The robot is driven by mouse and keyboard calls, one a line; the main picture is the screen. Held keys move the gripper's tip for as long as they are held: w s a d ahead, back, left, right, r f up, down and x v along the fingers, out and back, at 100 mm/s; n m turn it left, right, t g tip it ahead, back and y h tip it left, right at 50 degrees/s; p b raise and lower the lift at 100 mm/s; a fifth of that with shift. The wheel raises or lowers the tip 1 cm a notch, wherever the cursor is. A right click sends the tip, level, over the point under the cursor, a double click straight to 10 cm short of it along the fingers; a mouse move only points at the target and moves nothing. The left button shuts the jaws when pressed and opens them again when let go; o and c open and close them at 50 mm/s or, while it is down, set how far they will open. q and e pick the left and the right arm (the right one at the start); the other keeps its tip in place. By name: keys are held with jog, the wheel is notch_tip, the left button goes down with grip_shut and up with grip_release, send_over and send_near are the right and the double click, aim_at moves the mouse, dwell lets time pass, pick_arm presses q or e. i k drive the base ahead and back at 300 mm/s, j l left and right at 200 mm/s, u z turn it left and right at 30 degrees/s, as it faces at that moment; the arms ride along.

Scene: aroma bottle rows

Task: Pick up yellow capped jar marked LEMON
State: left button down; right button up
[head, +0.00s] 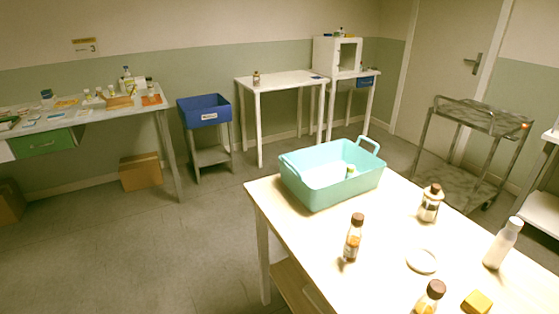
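I cannot make out a yellow-capped jar marked LEMON in the head view. A yellow block-like thing (477,302) lies at the bottom edge on the near table (385,255); I see no lettering on it. On the same table stand brown-capped bottles: a slim one (353,238) at the left, a squat one (430,203) towards the back right, and one (430,298) cut by the bottom edge. A white bottle (503,244) stands at the right. Labels are too small to read. Neither of my grippers is in view.
A teal bin (325,190) with handles stands at the near table's back left, with a green-topped item inside. A white round disc (421,261) lies mid-table. A cluttered table (70,122), blue bin (204,111), white table (285,80) and cart (470,120) stand beyond. Floor is open at left.

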aim_at(351, 169)
jog(key=i+j+u, duration=0.6)
jog(key=i, duration=0.25)
jog(key=i+j+u, duration=0.3)
jog(key=i, duration=0.15)
jog(key=i+j+u, duration=0.1)
jog(key=i+u, duration=0.2)
jog(key=i, duration=0.15)
jog(key=i+z, duration=0.25)
jog(key=i, duration=0.3)
jog(key=i+j+z, duration=0.1)
jog(key=i+z, duration=0.15)
jog(key=i, duration=0.25)
jog(key=i+j+z, duration=0.25)
jog(key=i, duration=0.25)
